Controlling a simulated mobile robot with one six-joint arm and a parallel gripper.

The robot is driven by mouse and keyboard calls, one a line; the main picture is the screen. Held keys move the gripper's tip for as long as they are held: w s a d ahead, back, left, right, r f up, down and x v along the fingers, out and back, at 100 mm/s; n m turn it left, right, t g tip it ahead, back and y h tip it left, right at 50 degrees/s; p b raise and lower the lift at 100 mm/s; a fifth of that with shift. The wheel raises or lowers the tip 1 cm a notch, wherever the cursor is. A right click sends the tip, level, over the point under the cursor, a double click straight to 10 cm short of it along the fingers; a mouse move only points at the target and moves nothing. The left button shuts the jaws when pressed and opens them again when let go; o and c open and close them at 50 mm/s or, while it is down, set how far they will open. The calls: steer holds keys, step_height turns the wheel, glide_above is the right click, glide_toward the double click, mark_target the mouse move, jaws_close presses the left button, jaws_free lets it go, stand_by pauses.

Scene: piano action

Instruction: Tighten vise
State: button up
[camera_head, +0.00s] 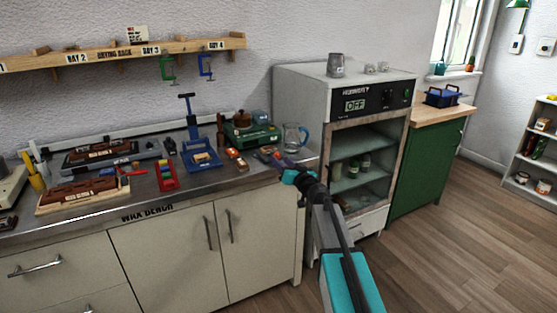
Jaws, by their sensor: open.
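No vise can be made out for certain. A blue tool with a tall upright post and a crossbar (193,125) stands at the back of the wax bench (130,214); I cannot tell whether it is the vise. A green clamp (167,69) and a blue clamp (206,66) hang from the wall shelf. My gripper (288,177), with teal parts, is at the right front end of the bench, apart from the blue tool and right of it. It is open; its fingertips are small and hard to make out, and I see nothing held.
Wax blocks on boards (85,193), a red tray (166,176), a green case (250,133) and a glass jug (293,137) crowd the bench top. A humidity cabinet (345,140) stands right of the bench. The wooden floor (450,250) at right is clear.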

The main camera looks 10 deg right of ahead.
steer(key=shift+x, duration=1.05)
steer(key=c, duration=1)
steer(key=shift+a, duration=0.25)
steer(key=shift+c, duration=0.3)
steer(key=shift+d, duration=0.2)
